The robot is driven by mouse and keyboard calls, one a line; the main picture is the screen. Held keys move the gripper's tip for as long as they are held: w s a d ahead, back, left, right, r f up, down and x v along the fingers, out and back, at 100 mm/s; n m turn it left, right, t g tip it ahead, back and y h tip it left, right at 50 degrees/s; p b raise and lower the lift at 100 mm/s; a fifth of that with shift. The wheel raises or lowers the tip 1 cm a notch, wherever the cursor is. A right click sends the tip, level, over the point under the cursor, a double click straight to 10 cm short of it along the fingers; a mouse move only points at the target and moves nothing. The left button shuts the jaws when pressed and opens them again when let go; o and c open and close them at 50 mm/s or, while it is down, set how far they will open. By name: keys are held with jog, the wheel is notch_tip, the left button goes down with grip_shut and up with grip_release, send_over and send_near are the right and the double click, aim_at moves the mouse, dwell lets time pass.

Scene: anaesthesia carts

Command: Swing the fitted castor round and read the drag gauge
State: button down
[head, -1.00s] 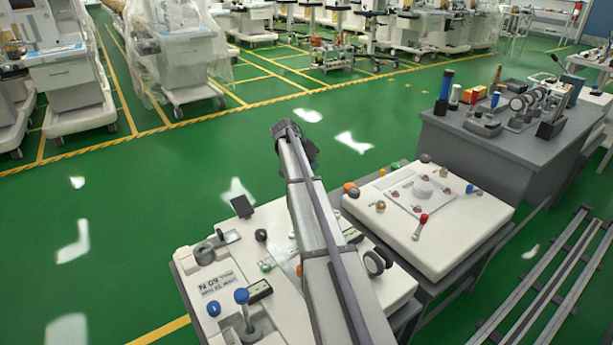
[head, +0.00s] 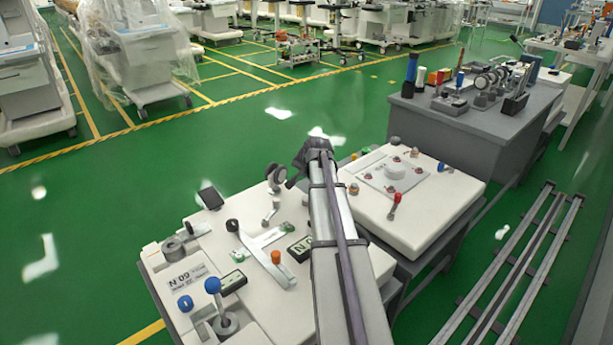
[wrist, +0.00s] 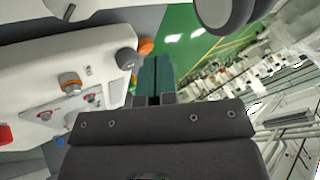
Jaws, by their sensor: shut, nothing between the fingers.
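A castor with twin dark wheels (head: 276,174) stands near the far edge of the left white bench top (head: 195,237). In the wrist view, a dark wheel (wrist: 224,14) is cut off by the top edge. My gripper (head: 298,166) is just right of the castor in the head view; its shut, empty fingers (wrist: 157,62) appear apart from the wheel. A small dark display (head: 300,248) with pale characters, partly hidden by my arm, may be the drag gauge; its reading is not fully legible. A second small display (head: 232,282) is unreadable.
A grey lever with an orange knob (head: 276,257) and a blue-knobbed post (head: 213,286) stand up from the left bench. The right white bench (head: 440,205) carries coloured knobs. A grey tool bench (head: 470,135) is beyond. Floor rails (head: 530,270) lie at right.

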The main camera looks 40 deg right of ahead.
aim_at(276, 177)
jog(key=b+x, duration=0.2)
jog(key=x, duration=0.3)
jog(key=shift+s+f+b, duration=0.1)
jog(key=shift+s+b, duration=0.05)
jog(key=shift+b, duration=0.25)
jog(key=w, duration=0.1)
jog(key=w+a+r+p, duration=0.1)
jog(key=shift+w+a+r, duration=0.15)
jog(key=shift+w, duration=0.25)
jog(key=shift+w+a, duration=0.15)
jog(key=shift+w, duration=0.15)
jog(key=shift+w, duration=1)
jog(key=shift+s, duration=0.1)
